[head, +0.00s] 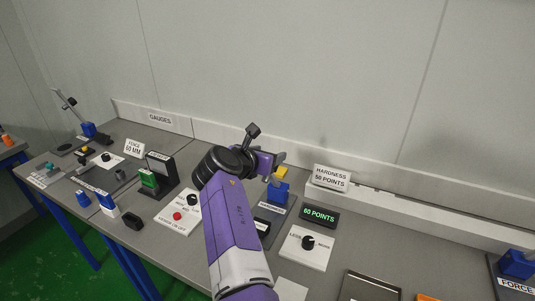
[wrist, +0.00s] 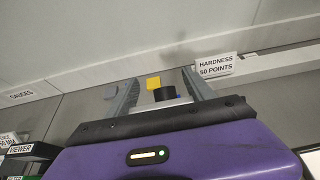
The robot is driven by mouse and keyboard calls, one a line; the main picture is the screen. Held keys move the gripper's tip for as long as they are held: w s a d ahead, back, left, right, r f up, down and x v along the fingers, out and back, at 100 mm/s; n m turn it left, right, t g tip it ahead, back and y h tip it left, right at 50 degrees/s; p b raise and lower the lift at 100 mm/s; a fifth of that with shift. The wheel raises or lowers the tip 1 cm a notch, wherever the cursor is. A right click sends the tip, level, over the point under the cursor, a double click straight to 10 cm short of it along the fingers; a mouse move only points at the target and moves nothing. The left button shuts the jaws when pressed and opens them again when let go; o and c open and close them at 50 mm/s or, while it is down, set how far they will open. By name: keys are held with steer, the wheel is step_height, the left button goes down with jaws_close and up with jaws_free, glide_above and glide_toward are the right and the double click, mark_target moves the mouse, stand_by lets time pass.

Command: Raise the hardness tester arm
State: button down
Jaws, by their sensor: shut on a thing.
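The hardness tester has a blue base (head: 278,192) on a dark plate labelled HARDNESS, right of centre on the bench. A yellow block (head: 281,173) sits just above the base. The yellow block also shows between the fingers in the wrist view (wrist: 153,83), with a dark round part (wrist: 165,94) nearer me. My gripper (head: 276,163) is at the tester, shut on its arm. My wrist and fingers hide most of the arm, so its angle is unclear. In the wrist view my fingers (wrist: 160,78) stand on either side of these parts.
A display (head: 319,216) reads 60 POINTS, and a sign (head: 331,178) reads HARDNESS 50 POINTS. A LESS/MORE knob panel (head: 305,246) stands to the right. The viewer (head: 160,170) and a red-button panel (head: 178,214) are left. The wall is close behind.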

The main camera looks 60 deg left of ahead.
steer(key=shift+d+f, duration=0.15)
steer(key=shift+f, duration=0.4)
steer(key=shift+c, duration=1.8)
jaws_free()
steer(key=shift+w, duration=0.1)
steer(key=shift+a+r, duration=0.2)
steer(key=shift+r, duration=0.05)
steer(key=shift+r, duration=0.1)
steer(key=shift+d, duration=0.1)
steer(key=shift+s+d+r, duration=0.2)
steer(key=shift+s+r, duration=0.1)
steer(key=shift+s, duration=0.3)
steer(key=v, duration=0.6)
steer(key=shift+s, duration=0.2)
steer(key=shift+d, duration=0.15)
steer(key=shift+c, duration=0.4)
